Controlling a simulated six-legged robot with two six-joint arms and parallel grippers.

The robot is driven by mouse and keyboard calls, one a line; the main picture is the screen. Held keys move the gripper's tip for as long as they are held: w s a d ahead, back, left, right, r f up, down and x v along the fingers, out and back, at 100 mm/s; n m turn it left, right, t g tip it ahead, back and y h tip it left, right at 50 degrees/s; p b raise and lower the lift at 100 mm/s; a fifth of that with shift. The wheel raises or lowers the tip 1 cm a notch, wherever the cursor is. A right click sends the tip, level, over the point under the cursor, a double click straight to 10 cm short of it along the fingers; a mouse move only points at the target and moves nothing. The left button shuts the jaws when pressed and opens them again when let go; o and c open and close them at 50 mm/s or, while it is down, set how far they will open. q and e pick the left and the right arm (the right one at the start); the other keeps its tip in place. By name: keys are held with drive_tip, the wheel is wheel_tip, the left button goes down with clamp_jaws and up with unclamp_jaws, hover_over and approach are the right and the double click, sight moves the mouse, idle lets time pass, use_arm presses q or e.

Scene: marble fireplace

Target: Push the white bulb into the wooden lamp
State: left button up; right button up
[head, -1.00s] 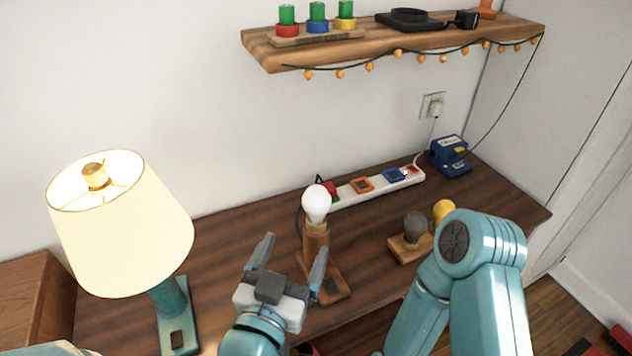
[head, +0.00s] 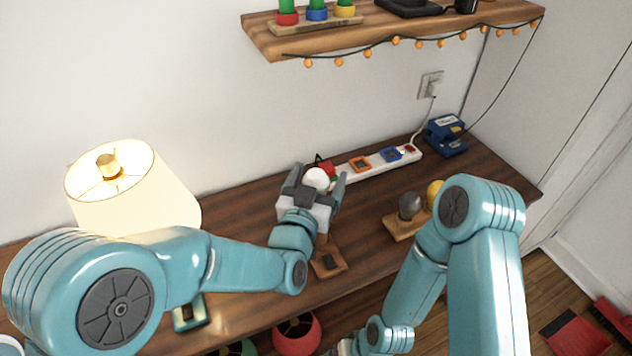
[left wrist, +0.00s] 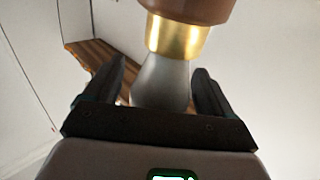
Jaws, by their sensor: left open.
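The white bulb (head: 317,179) stands upright at the top of the wooden lamp (head: 328,260) on the table. My left gripper (head: 318,180) is open, with its fingers on either side of the bulb. In the left wrist view, the pale bulb (left wrist: 161,80) lies between the spread fingers (left wrist: 160,92), with visible gaps on both sides. Its base meets the brass collar (left wrist: 178,36) of the lamp; how deep it sits I cannot tell. The gripper hides most of the lamp's post in the head view. My right arm's end is at the bottom edge, its fingers not visible.
A lit table lamp (head: 130,190) stands at the left. A power strip (head: 372,163) lies behind the wooden lamp. A wooden stand with a grey bulb (head: 409,205) and a yellow bulb (head: 435,193) is to the right. A shelf (head: 400,28) hangs above.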

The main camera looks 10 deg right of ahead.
use_arm(q)
drive_tip(key=c, duration=1.1)
drive_tip(key=shift+r, duration=0.1)
wheel_tip(320, 180, up, 19)
drive_tip(key=p, duration=0.1)
wheel_tip(320, 180, down, 10)
drive_tip(key=b, duration=1)
drive_tip(key=shift+w+f+b, duration=0.1)
drive_tip(key=shift+f+b, duration=0.15)
drive_tip(key=shift+b, duration=0.1)
drive_tip(key=shift+r, duration=0.2)
